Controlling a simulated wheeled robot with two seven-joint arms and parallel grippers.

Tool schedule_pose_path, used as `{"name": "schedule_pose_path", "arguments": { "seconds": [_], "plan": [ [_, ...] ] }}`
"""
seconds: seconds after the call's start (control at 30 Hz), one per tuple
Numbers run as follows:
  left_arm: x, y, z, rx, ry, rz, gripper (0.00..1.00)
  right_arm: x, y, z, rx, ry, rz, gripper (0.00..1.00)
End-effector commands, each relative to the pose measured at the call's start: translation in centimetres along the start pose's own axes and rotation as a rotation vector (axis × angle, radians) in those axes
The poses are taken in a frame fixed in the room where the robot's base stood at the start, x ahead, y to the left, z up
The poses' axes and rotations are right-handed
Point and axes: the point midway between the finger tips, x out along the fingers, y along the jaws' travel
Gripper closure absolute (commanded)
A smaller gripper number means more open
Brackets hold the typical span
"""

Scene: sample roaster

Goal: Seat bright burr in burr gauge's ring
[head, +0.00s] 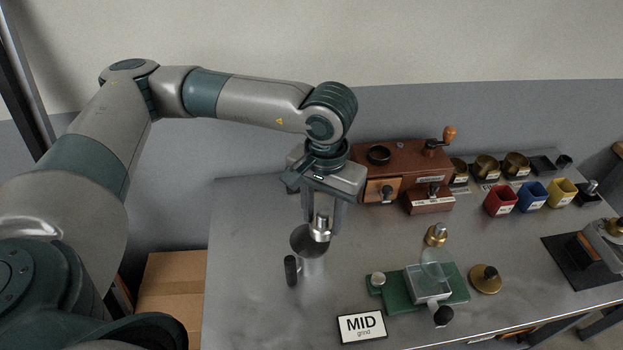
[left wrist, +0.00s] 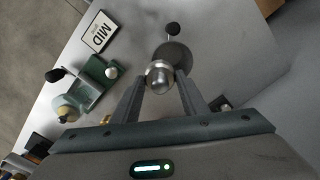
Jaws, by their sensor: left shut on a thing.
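My left gripper (head: 322,226) points down and is shut on the bright burr (head: 320,230), a shiny silver piece with a rounded end. The burr also shows between the fingers in the left wrist view (left wrist: 158,78). It hangs over the left part of the steel table, in front of a dark round disc (head: 303,244) in the head view. The disc also shows behind it in the left wrist view (left wrist: 178,56). A brass burr-like piece (head: 437,237) stands apart to the right. I cannot tell which object is the burr gauge; no ring is clearly recognisable. My right gripper is not in view.
A black handle (head: 291,271) stands by the disc. A green-based device (head: 400,298) with a clear plate, a MID sign (head: 361,327) and a brass disc (head: 485,279) are at the front. A brown wooden grinder (head: 410,160) and coloured cups (head: 500,201) are behind.

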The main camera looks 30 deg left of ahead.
Motion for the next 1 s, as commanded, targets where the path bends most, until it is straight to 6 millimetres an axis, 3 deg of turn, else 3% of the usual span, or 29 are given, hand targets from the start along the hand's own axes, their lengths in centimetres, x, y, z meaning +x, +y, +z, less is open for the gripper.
{"name": "schedule_pose_path", "arguments": {
  "seconds": [0.57, 0.77, 1.0],
  "plan": [
    [-0.1, 0.0, -0.4, -0.022, 0.004, -0.001, 0.91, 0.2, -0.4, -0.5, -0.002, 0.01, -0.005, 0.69],
    [-0.5, -0.1, -2.6, -0.16, 0.02, -0.005, 0.91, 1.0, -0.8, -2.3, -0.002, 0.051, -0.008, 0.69],
    [-2.1, -0.9, -7.0, -0.504, 0.031, -0.005, 0.91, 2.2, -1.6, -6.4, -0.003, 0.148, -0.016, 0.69]
  ]
}}
